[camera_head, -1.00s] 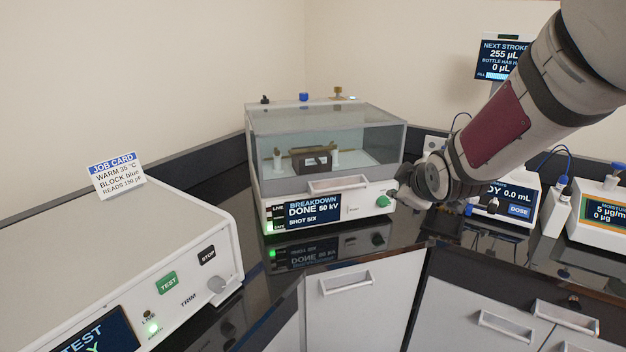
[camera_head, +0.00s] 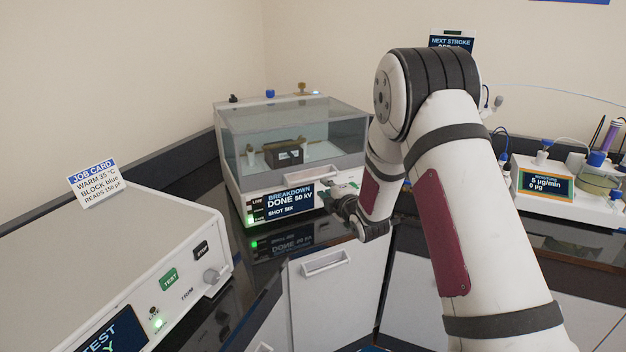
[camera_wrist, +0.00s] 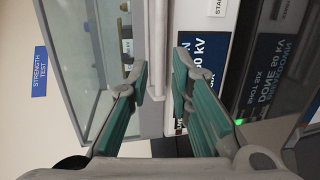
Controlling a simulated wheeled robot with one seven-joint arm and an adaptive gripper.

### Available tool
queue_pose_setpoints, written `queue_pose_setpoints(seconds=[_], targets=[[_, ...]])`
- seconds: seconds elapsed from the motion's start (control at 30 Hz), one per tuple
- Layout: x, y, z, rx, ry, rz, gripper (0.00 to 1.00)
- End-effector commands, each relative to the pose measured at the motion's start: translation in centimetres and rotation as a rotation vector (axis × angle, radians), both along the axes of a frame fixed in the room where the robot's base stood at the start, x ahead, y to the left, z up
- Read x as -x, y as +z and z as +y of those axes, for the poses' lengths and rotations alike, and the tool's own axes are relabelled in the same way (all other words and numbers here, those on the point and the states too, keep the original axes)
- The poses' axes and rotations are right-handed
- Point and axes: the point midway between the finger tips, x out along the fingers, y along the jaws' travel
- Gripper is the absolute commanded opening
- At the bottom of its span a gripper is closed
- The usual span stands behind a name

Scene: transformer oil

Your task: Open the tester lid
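The breakdown tester (camera_head: 285,205) stands in the corner with its clear, grey-edged lid (camera_head: 290,125) down. A pale bar handle (camera_head: 310,175) is on the lid's front lower edge. My gripper (camera_head: 335,190) is in front of the tester, at the right of the handle. In the wrist view my gripper (camera_wrist: 160,82) is open, with green-padded fingers on either side of a pale bar that looks like the handle (camera_wrist: 156,45). Whether the fingers touch it I cannot tell.
The white test unit (camera_head: 150,240) with a job card (camera_head: 95,182) stands at the left front. A moisture meter (camera_head: 545,185) is at the right. My arm hides much of the counter between. Cupboard fronts with handles (camera_head: 325,262) lie below the tester.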

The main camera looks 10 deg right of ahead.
Motion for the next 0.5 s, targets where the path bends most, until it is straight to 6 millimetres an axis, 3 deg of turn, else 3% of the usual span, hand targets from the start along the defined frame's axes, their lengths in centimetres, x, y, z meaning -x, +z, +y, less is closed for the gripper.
queue_pose_setpoints(seconds=[0.3,0.5], targets=[[-6.2,-1.3,0.9,-0.002,0.001,0.000,0.20],[-9.0,-1.9,1.3,-0.002,0.000,0.000,0.20]])
